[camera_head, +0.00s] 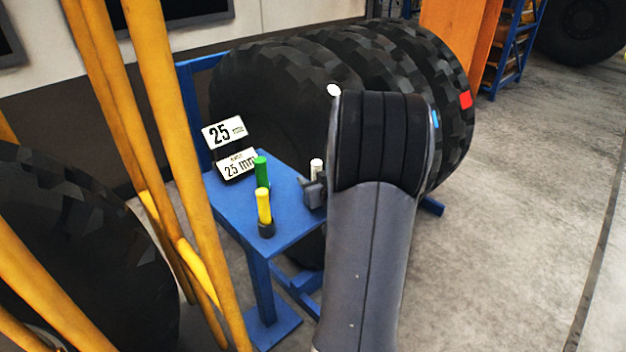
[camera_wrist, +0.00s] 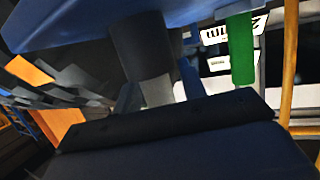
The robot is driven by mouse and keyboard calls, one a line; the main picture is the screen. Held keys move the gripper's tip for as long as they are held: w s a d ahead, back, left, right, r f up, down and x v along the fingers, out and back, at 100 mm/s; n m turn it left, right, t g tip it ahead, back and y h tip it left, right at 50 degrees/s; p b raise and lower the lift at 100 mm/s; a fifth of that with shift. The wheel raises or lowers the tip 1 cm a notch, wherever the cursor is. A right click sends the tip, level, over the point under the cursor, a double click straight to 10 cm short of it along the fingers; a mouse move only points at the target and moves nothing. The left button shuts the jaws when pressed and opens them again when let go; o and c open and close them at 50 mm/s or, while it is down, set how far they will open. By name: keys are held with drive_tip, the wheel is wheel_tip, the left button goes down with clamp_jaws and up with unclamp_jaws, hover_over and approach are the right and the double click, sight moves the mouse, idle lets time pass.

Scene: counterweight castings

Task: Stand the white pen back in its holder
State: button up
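The white pen (camera_head: 316,166) stands upright near the right edge of the blue table in the head view, with its lower part hidden by my gripper (camera_head: 314,190). In the wrist view, where the table (camera_wrist: 60,22) is at the top, the pale pen (camera_wrist: 157,93) comes out of a dark cylindrical holder (camera_wrist: 144,45) that meets the tabletop. My gripper's two fingers (camera_wrist: 158,90) lie on either side of the pen, with a small gap seen on the right side. The gripper looks open around it.
Two "25" signs (camera_head: 223,132) are behind. Large tyres (camera_head: 270,90) stand behind the table; yellow poles (camera_head: 165,130) rise at left.

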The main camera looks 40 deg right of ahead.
drive_tip(key=shift+o, duration=0.7)
drive_tip(key=v, duration=1)
drive_tip(key=shift+s+r+p, duration=0.15)
drive_tip(key=shift+s+p, duration=0.2)
drive_tip(key=shift+p, duration=0.05)
drive_tip(key=x, duration=1)
drive_tip(key=shift+w+r, duration=0.2)
drive_tip(key=shift+w, duration=0.25)
drive_tip(key=shift+s+r, duration=0.1)
drive_tip(key=shift+r, duration=0.2)
drive_tip(key=shift+f, duration=0.1)
